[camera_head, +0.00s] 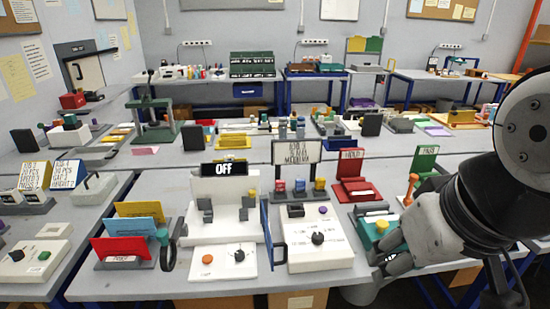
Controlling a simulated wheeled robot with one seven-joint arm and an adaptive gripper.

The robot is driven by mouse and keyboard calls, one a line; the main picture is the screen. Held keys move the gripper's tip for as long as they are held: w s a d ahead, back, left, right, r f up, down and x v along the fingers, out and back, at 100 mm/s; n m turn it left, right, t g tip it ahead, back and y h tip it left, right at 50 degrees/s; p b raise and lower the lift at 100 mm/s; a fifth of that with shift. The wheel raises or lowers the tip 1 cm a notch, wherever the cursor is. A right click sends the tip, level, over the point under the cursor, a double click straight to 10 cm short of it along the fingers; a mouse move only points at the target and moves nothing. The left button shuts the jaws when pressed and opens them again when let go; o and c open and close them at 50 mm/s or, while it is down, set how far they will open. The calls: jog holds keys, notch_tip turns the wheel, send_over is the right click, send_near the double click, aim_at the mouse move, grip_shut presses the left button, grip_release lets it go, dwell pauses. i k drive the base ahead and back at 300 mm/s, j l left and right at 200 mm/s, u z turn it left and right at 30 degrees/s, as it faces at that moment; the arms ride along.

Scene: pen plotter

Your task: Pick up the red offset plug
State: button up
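My gripper (377,270) is at the table's front right, low and to the right of the white panel, well apart from the red piece. Its fingers are partly hidden by each other, and I see nothing clearly held.
A white device (224,188) with an "OFF" display stands left of the plugs. A blue handle-like frame (272,235) rises between device and panel. A red holder (352,180) and a teal box (386,238) stand to the right. Coloured cards in a rack (122,249) are at front left.

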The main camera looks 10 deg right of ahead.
aim_at(280, 184)
jog(key=i+l+u, duration=0.1)
jog(key=i, duration=0.35)
jog(key=i+l+u, duration=0.15)
jog(key=i, duration=0.25)
jog(key=i+l+u, duration=0.1)
jog(key=i+l, duration=0.2)
jog(key=i, duration=0.15)
